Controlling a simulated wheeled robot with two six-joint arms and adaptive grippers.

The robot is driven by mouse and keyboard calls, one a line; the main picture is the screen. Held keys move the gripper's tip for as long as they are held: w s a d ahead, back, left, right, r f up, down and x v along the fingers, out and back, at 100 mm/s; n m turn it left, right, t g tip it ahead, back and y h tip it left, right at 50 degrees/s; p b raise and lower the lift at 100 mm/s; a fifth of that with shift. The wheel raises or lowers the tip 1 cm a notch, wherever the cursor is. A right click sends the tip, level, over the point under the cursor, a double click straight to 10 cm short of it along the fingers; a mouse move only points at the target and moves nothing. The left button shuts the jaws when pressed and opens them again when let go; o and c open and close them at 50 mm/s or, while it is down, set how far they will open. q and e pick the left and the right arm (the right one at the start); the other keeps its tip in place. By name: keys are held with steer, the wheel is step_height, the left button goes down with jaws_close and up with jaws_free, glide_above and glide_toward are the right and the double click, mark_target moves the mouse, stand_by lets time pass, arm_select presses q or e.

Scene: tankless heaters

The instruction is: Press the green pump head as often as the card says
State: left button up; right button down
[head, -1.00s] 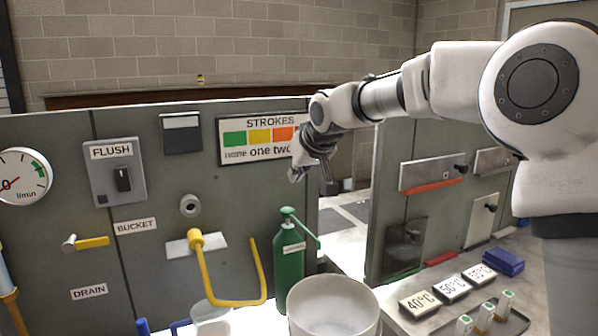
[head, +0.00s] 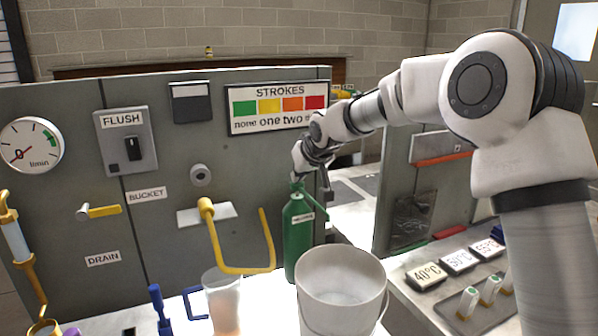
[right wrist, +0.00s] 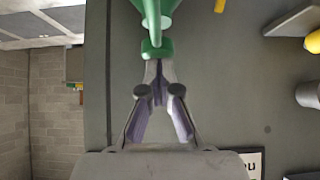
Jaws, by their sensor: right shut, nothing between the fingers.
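The green pump bottle (head: 298,240) stands upright by the grey panel, with its green pump head (head: 296,187) on top. My right gripper (head: 298,172) is shut and empty, just above the pump head. In the right wrist view the closed fingertips (right wrist: 158,66) point at the green pump head (right wrist: 157,48) and are touching it or very close; I cannot tell which. The STROKES card (head: 278,107) shows green, yellow, orange and red patches. It reads "none" under green, "one" under yellow and "two" under orange; my arm hides the word under red. My left gripper is out of view.
A white bucket (head: 340,284) stands right in front of the bottle. A yellow bent pipe (head: 238,269) is left of it, above a clear jug (head: 222,300). A gauge (head: 30,146) is at far left. Temperature blocks (head: 427,275) lie on the right counter.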

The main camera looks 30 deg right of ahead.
steer(key=shift+f, duration=0.65)
steer(key=shift+r, duration=0.1)
step_height(320, 180, up, 4)
steer(key=p, duration=0.4)
steer(key=shift+w+r+p, duration=0.1)
steer(key=shift+r+p, duration=0.1)
steer(key=shift+p, duration=0.2)
step_height(320, 180, up, 7)
steer(key=b, duration=0.2)
glide_above(312, 199)
